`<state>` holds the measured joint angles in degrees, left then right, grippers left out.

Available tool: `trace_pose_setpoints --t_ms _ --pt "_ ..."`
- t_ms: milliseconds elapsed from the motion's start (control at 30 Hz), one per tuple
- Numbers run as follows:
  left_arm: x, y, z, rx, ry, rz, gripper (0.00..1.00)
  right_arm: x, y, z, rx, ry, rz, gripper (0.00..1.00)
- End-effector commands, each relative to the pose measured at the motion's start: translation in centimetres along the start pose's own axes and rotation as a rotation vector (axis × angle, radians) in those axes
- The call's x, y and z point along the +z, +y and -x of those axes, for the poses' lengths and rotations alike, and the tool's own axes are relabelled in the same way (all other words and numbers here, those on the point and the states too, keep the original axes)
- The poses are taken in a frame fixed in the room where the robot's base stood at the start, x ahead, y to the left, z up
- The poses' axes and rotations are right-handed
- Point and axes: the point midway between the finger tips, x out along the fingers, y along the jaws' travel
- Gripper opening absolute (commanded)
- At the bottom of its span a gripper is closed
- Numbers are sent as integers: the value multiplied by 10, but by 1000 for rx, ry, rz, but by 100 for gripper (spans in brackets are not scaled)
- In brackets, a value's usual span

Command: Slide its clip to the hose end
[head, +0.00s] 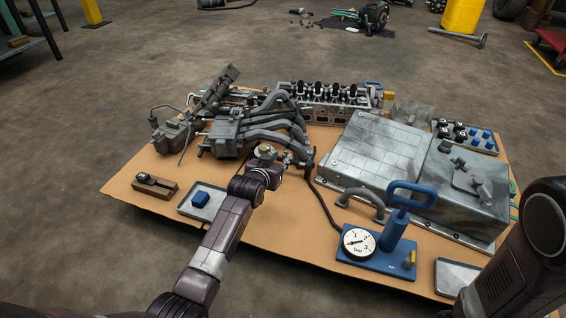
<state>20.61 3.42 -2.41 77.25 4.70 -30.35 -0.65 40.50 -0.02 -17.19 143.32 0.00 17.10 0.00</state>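A thin black hose (325,207) runs from the blue hand pump (394,230) with its round dial gauge (358,241) up to an upright end near the engine parts. My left gripper (297,160) is at the far end of my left arm, close beside that upper hose end. Its fingers are small and dark here, and I cannot tell whether they are open, or whether they touch the hose. The clip is too small to make out. My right arm shows at the right edge, but its gripper is out of view.
An intake manifold (238,130) lies just behind my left gripper, with a cylinder head (325,100) farther back. A large grey cover (375,150) fills the right side. A small tray (202,203) holds a blue block.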

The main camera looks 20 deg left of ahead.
Motion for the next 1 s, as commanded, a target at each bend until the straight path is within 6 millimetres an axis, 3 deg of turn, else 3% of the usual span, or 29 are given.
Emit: trace_pose_setpoints --t_ms 33,200,533,767,1000 --pt "3 0 -8 0 2 0 26 -2 -2 10 1 -6 0 40" --pt "1 0 -18 1 2 0 26 -4 -3 16 1 -6 0 40" --pt "-2 0 -20 0 2 0 26 -4 -3 16 1 -6 0 40" --pt "-1 0 -20 0 2 0 1 -4 -3 16 1 -5 -1 40" --pt "-1 0 -20 0 2 0 0 -4 -3 16 1 -5 -1 40"
